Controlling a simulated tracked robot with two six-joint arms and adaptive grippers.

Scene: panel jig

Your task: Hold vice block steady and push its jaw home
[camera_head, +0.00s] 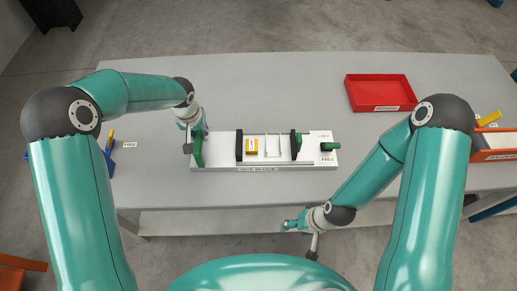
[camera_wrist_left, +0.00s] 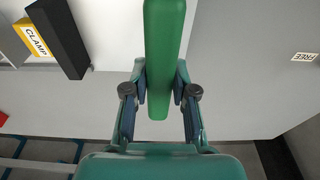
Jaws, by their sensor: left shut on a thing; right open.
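The vice block (camera_head: 225,167) is a long white base on the grey table. It carries a green upright handle (camera_head: 198,153) at its left end, dark upright jaws (camera_head: 239,146) and (camera_head: 296,146), and a yellow piece (camera_head: 251,146) between them. The piece reads CLAMP in the left wrist view (camera_wrist_left: 33,38). My left gripper (camera_wrist_left: 160,95) is shut on the green handle, one finger on each side. My right gripper (camera_head: 290,226) is open and empty, in front of the table's front edge.
A red tray (camera_head: 378,106) stands at the back right. An orange bin (camera_head: 492,155) with a yellow piece (camera_head: 489,118) is at the right edge. A blue stand with a yellow part (camera_head: 110,137) is at the left, beside a FREE label. The table between vice block and red tray is clear.

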